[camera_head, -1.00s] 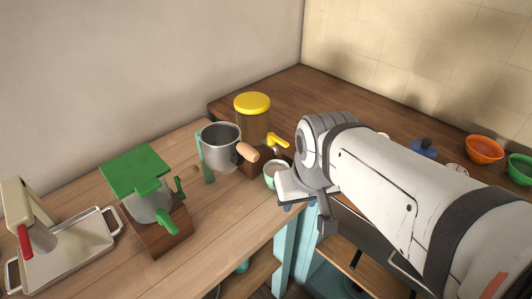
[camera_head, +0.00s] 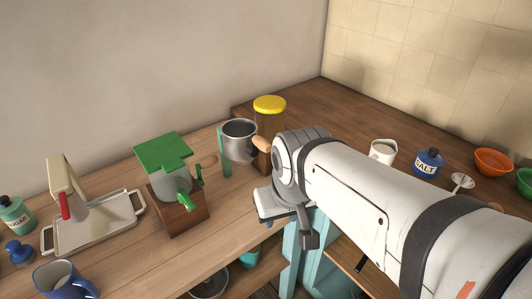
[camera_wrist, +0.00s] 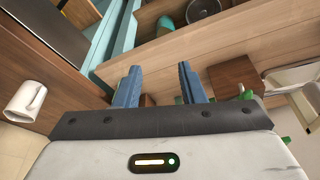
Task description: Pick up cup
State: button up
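My gripper (camera_wrist: 158,70) is open, its two blue fingers apart over the front of the wooden counter, with no cup between the fingertips. In the head view, my wrist hides the spot below the yellow-lidded dispenser (camera_head: 270,104), and no small pale cup shows there. A white cup (camera_head: 383,151) stands on the dark counter behind my arm; a white mug with a handle also shows at the left of the wrist view (camera_wrist: 25,100). A blue mug (camera_head: 62,278) stands at the near left of the light counter. I cannot tell which cup is meant.
A green-topped grinder (camera_head: 165,153) and a metal tray (camera_head: 112,232) with a press are further left. A salt jar (camera_head: 427,162) and an orange bowl (camera_head: 492,161) are at the right. Open shelves lie below the counter.

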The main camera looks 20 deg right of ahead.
jog(key=shift+o, duration=0.7)
jog(key=shift+w+a, duration=0.1)
jog(key=shift+a, duration=0.05)
jog(key=shift+o, duration=0.9)
jog(key=w+d+f+b, duration=0.2)
jog(key=w+f+b, duration=0.1)
jog(key=w+b, duration=0.3)
jog(key=w+d+f+b, duration=0.3)
jog(key=w+f+b, duration=0.1)
jog(key=w+b, duration=0.1)
jog(key=shift+w+d+b, duration=0.3)
jog(key=shift+w+b, duration=0.1)
jog(key=shift+w, duration=0.35)
jog(key=shift+t, duration=0.5)
jog(key=w+d+f+b, duration=0.2)
jog(key=w+d, duration=0.1)
jog(key=w, duration=0.1)
jog(key=w+d+f+b, duration=0.2)
jog(key=w+d+b, duration=0.1)
jog(key=w+d+f+b, duration=0.3)
jog(key=w, duration=0.1)
jog(key=shift+w+d, duration=0.3)
jog(key=x, duration=0.5)
jog(key=s+b+x, duration=0.1)
jog(key=x, duration=0.1)
jog(key=shift+w+a+f, duration=0.1)
jog(key=shift+f, duration=0.25)
jog(key=shift+c, duration=0.5)
grip_shut()
jog(key=shift+r, duration=0.1)
